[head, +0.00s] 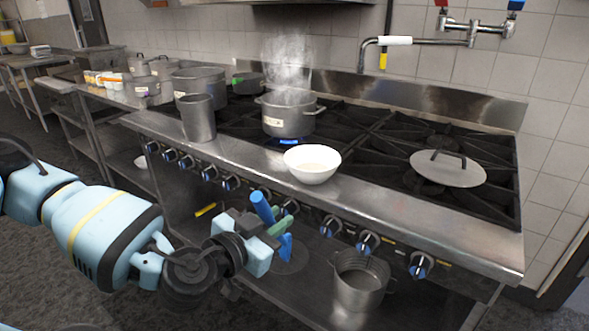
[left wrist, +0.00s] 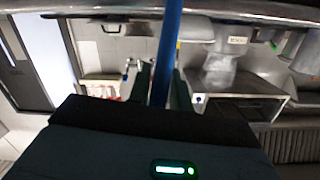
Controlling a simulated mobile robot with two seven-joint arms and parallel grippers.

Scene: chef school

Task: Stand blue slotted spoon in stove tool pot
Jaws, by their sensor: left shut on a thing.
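My left gripper (head: 279,227) is shut on the blue slotted spoon (head: 262,208), in front of the stove's knobs. One blue part rises above the fingers and another blue part shows below them; the slots cannot be made out. In the left wrist view the spoon's blue shaft (left wrist: 168,45) runs up between the two dark fingers (left wrist: 160,88). A tall, empty-looking grey metal pot (head: 198,118), which looks like the stove tool pot, stands upright on the stove's front ledge, up and left of the gripper. My right gripper is not in view.
A white bowl (head: 312,164) stands on the front ledge. A steaming pot (head: 288,117) is on a burner behind it. A lid (head: 448,170) lies on the right grates. A metal pot (head: 360,283) stands on the lower shelf. More pots (head: 198,80) stand at the left.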

